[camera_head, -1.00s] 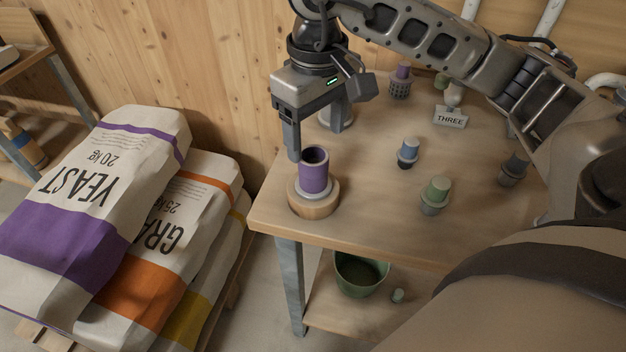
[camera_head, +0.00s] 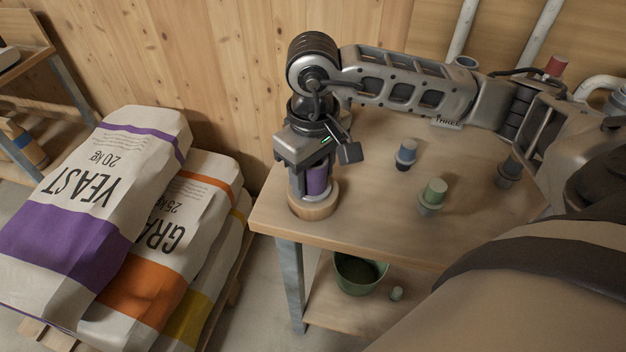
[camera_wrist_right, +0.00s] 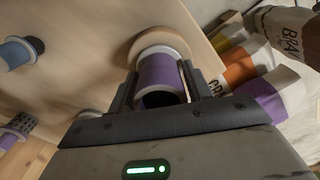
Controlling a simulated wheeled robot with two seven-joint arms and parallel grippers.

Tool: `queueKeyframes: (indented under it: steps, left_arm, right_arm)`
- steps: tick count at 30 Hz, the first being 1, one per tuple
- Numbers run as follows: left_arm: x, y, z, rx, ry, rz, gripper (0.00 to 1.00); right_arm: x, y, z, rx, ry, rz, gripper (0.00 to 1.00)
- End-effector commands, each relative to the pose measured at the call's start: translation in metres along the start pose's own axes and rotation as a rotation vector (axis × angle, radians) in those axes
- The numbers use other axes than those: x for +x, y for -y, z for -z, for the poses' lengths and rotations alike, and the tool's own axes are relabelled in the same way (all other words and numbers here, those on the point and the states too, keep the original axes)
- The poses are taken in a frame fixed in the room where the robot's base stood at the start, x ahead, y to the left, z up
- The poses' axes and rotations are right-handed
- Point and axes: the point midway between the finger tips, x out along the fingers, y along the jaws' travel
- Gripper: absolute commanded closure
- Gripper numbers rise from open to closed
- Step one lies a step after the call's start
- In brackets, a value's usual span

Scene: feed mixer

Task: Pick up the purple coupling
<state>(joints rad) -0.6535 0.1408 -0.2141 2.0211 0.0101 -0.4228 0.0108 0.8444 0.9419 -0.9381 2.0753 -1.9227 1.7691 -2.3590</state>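The purple coupling (camera_head: 317,181) stands upright on a pale ring on a round wooden base (camera_head: 315,209) at the table's front left corner. My right gripper (camera_head: 314,190) points down over it, with one finger on each side. In the right wrist view the purple coupling (camera_wrist_right: 160,75) lies between the two fingers (camera_wrist_right: 160,82), with narrow gaps seeming to show beside it. The fingers look open, and firm contact does not show. The coupling's top is hidden by my gripper in the head view. My left gripper is not in view.
A blue-topped coupling (camera_head: 407,151), a green-topped one (camera_head: 435,191) and a grey one (camera_head: 508,172) stand to the right on the table (camera_head: 380,215). Feed sacks (camera_head: 100,190) lie left of the table. A green bucket (camera_head: 358,272) is on the lower shelf.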

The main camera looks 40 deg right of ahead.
Motion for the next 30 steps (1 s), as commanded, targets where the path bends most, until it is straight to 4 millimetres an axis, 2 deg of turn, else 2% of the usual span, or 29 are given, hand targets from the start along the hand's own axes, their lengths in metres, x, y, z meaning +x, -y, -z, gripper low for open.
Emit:
queueKeyframes:
  steps: [1, 3, 4, 12, 17, 22, 26, 30]
  left_arm:
    - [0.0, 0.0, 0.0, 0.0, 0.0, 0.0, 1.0]
    - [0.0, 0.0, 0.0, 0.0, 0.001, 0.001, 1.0]
    - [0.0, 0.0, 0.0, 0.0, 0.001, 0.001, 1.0]
    - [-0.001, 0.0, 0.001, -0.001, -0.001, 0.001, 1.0]
    - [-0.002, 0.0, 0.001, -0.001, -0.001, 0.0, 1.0]
    - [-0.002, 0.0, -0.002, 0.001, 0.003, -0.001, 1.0]
    - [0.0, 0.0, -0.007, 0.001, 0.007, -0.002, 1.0]
    - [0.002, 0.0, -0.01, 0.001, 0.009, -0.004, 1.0]
  right_arm:
    - [0.0, 0.0, 0.0, 0.0, 0.0, 0.0, 0.64]
    - [0.0, 0.0, 0.0, 0.0, 0.0, 0.0, 0.84]
    - [0.0, 0.0, 0.0, 0.0, 0.0, 0.0, 0.86]
    - [-0.002, 0.0, 0.001, 0.0, -0.002, 0.0, 0.86]
    - [-0.01, 0.0, 0.001, 0.001, -0.004, 0.002, 0.86]
    - [-0.034, 0.0, 0.001, -0.002, -0.008, -0.001, 0.86]
    - [-0.055, 0.0, -0.019, -0.002, -0.008, -0.002, 0.86]
    - [-0.088, 0.001, -0.047, -0.002, -0.011, -0.003, 0.86]
